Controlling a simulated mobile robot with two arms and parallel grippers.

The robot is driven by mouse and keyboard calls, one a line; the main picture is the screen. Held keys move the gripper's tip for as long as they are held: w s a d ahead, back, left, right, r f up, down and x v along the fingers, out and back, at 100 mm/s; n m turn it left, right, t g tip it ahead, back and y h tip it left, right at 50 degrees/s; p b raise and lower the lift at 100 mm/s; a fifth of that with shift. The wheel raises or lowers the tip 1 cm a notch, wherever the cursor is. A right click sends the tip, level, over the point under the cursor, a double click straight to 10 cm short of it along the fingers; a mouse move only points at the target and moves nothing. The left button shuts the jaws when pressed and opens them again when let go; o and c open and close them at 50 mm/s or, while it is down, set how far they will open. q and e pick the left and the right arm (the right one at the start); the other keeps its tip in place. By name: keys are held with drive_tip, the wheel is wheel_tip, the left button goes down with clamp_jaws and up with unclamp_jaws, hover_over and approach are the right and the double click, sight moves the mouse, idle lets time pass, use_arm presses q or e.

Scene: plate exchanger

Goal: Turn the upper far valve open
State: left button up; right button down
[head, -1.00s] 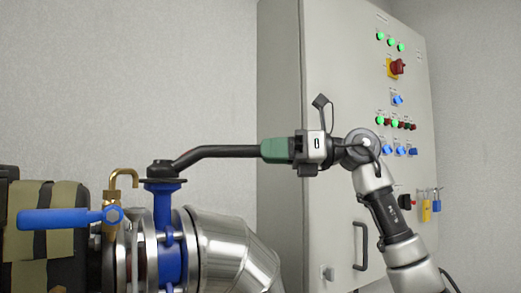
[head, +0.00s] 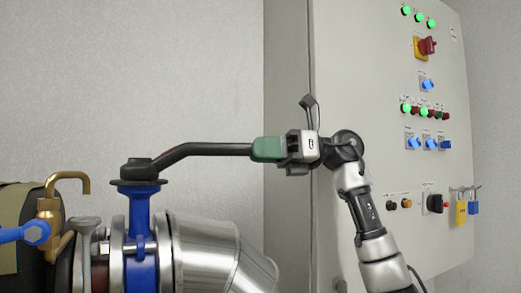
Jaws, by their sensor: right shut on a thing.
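The valve has a blue body (head: 141,232) between metal flanges, with a long black lever (head: 205,149) on top that reaches to the right. The lever ends in a green grip (head: 267,149). My right gripper (head: 290,149) is shut on the end of this green grip, which hides the grip's tip. My left gripper is not in view.
A grey control cabinet (head: 345,80) with lamps, switches and knobs stands behind my right arm. A small brass tap (head: 66,180) and a blue handle (head: 25,232) are at the left. A silver pipe (head: 215,255) runs below the lever. The wall behind is bare.

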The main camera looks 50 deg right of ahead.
drive_tip(key=shift+r, duration=0.1)
drive_tip(key=c, duration=0.9)
unclamp_jaws()
drive_tip(key=shift+d, duration=0.15)
drive_tip(key=v, duration=1)
drive_tip(key=shift+s+d+b, duration=0.25)
drive_tip(key=shift+b, duration=0.05)
drive_tip(key=shift+c, duration=0.2)
